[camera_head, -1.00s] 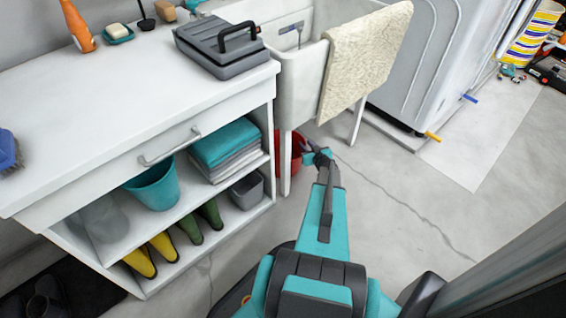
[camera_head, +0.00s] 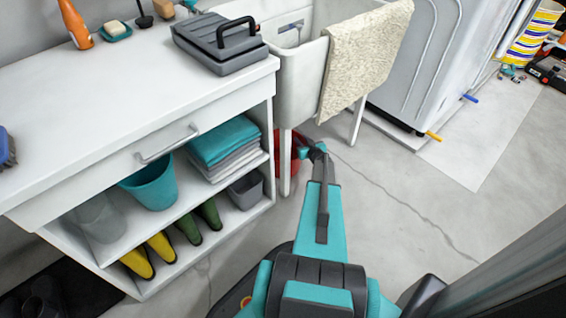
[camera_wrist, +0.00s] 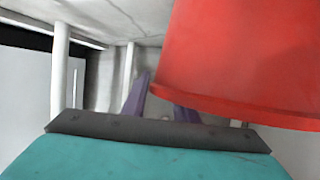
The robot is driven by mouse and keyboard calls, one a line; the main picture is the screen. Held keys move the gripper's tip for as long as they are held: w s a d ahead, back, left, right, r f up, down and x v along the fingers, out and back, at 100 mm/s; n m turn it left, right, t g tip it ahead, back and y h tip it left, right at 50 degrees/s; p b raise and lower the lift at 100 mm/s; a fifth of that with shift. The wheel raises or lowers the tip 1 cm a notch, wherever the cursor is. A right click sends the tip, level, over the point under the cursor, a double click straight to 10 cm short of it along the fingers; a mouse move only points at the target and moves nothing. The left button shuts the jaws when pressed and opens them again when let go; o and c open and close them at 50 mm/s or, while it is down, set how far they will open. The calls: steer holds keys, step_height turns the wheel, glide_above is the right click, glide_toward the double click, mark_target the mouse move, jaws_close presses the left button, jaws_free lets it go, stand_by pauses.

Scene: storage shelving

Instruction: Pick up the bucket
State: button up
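A red bucket (camera_head: 283,163) stands on the floor under the sink, partly hidden by a sink leg and my arm. In the wrist view the red bucket (camera_wrist: 235,55) fills the upper right, very close, with its edge running across the picture. My gripper (camera_head: 305,151) is at the bucket's right side in the head view. In the wrist view its two dark purple fingers are spread apart, and the bucket covers part of the right one. I cannot tell whether the fingers touch the bucket. A teal bucket (camera_head: 153,186) and a grey bucket (camera_head: 101,219) stand in the shelf unit.
The white sink (camera_head: 296,78) with a beige towel (camera_head: 363,62) hangs above the bucket on thin legs. The white shelf unit (camera_head: 140,95) is to the left, holding folded towels (camera_head: 224,141), boots and a grey bin (camera_head: 246,190).

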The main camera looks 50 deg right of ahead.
stand_by(0.3)
jaws_close()
steer(key=shift+a+f, duration=0.1)
steer(key=shift+a, duration=0.05)
stand_by(1.1)
